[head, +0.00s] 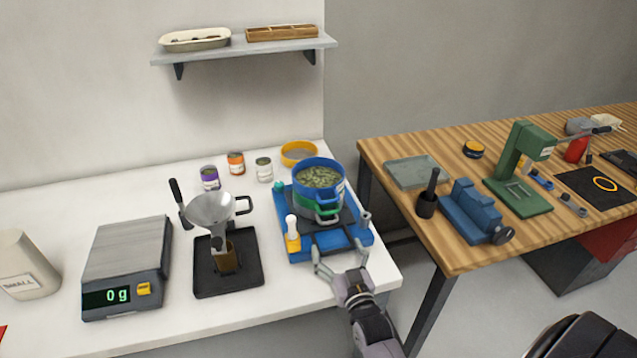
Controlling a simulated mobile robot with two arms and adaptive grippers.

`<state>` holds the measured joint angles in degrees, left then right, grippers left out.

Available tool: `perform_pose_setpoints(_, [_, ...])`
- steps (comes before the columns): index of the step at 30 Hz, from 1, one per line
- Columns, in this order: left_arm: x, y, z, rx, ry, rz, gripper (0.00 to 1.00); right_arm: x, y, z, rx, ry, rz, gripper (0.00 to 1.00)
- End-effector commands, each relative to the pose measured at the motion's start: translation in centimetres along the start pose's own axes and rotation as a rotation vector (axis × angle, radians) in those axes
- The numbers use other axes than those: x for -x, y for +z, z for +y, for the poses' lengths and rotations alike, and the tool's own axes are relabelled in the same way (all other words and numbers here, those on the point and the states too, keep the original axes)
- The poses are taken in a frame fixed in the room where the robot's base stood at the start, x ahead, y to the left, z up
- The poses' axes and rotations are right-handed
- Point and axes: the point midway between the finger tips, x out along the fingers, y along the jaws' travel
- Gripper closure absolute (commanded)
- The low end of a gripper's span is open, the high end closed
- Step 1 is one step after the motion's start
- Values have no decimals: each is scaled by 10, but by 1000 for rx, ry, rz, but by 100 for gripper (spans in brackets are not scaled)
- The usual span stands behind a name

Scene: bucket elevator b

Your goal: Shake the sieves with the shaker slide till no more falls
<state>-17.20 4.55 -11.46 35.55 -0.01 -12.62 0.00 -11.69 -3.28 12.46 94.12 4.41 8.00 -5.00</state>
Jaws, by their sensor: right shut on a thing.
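A stack of sieves, blue (318,165) on top and green (305,203) below, stands upright on the blue shaker base (280,212). The top sieve holds greenish-grey grains (318,177). The shaker slide has a dark handle (332,241) at its front. My right gripper (338,262) is at the front of the shaker, its fingers shut on the slide's handle. The exact contact is small and partly hidden by the fingers. What lies inside the lower sieve is hidden. My left gripper is not in view.
A yellow ring sieve (299,153) and several small jars (236,163) stand behind the shaker. A funnel (213,209) over a black tray (240,287) and a scale (127,262) reading 0 g stand to the left. A gap separates the white table from the wooden bench (390,150).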

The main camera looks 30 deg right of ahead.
Motion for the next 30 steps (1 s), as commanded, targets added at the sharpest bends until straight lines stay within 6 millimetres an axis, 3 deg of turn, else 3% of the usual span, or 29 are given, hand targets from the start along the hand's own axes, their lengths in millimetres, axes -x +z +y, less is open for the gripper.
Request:
perform_pose_setpoints(15, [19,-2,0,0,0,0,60,42,-3,0,-4,1,5,40])
perform_pose_setpoints(25, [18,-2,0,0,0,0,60,42,-3,0,-4,1,8,40])
perform_pose_setpoints(30, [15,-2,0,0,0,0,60,27,-3,0,-3,1,10,40])
